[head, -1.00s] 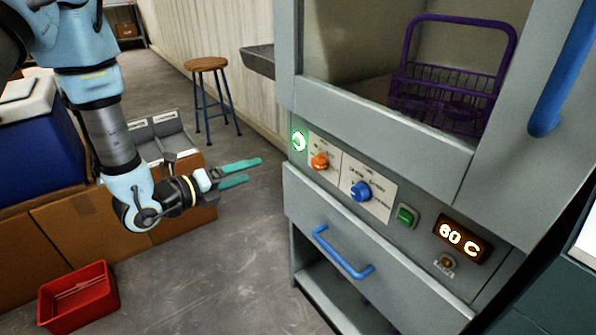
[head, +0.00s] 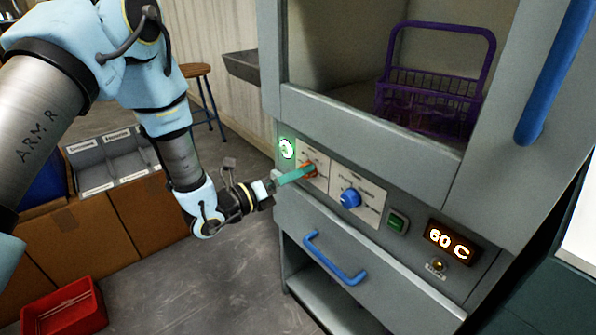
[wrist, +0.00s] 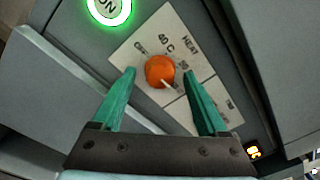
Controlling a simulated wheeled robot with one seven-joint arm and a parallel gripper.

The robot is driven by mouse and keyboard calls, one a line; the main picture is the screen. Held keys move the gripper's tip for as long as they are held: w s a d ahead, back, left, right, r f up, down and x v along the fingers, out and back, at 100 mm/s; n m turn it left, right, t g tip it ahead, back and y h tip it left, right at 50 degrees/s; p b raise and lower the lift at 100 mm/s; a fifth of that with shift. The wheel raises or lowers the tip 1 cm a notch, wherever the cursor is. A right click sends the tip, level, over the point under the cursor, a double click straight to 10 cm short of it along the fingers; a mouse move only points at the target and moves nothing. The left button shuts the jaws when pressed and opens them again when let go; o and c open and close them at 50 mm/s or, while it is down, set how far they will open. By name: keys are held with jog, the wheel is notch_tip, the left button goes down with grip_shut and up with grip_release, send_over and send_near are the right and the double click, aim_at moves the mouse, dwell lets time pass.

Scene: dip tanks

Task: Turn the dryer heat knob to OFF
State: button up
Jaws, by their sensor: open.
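The orange heat knob (wrist: 160,70) sits on a white label plate marked HEAT, with OFF and 40 C readable, in the wrist view. A white pointer line on the knob points toward the lower right of that view. My gripper (wrist: 158,77) is open, with one teal finger on each side of the knob. Gaps show between both fingertips and the knob, and I cannot tell how deep the tips reach. In the head view my gripper (head: 312,169) is at the dryer panel and partly hides the orange knob (head: 309,173).
A blue knob (head: 350,198), a green switch (head: 397,222) and a display reading 60 C (head: 450,240) are right of the heat knob. A glowing green ON button (head: 286,148) is left of it. A blue drawer handle (head: 335,258) juts out below. A purple basket (head: 430,95) is inside the dryer.

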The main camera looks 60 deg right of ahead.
jog(key=shift+s+d, duration=0.1)
jog(key=shift+d, duration=0.15)
grip_shut()
dwell(0.5)
